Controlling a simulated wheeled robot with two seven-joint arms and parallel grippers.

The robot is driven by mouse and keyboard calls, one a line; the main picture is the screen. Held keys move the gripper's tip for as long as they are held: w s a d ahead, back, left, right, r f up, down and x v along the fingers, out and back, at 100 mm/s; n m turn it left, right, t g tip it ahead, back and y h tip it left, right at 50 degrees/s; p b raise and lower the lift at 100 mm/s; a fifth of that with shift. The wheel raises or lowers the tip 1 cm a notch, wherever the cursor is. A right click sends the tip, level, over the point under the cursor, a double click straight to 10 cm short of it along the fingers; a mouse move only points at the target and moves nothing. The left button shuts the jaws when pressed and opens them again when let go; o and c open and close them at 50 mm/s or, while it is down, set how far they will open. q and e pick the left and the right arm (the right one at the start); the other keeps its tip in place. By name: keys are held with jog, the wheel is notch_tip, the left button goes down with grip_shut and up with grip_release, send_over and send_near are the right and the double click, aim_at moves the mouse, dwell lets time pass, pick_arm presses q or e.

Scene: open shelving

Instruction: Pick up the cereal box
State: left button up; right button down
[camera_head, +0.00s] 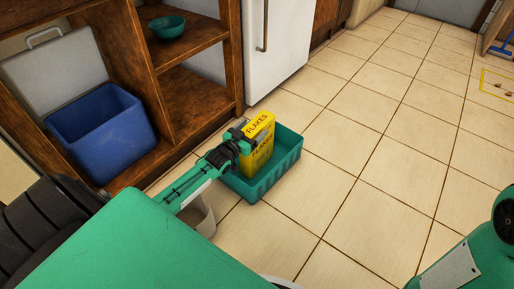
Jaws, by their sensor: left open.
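The cereal box (262,122), yellow with "FLAKES" on it, stands upright in a green crate (270,181) on the tiled floor. My left gripper (248,136) is at the upper part of the box, on its left side. Its jaws are open, with dark finger parts close against the box. I cannot tell whether they touch it. The gripper hides part of the box, and the crate wall hides its bottom. My right gripper is out of view.
An open wooden shelf unit at the left holds a blue bin (102,135) and a green bowl (167,27). A white fridge (282,42) stands behind the crate. A pale container (203,217) is below my left forearm.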

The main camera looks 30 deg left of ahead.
pick_arm(q)
grip_shut()
jog(key=shift+r, duration=0.2)
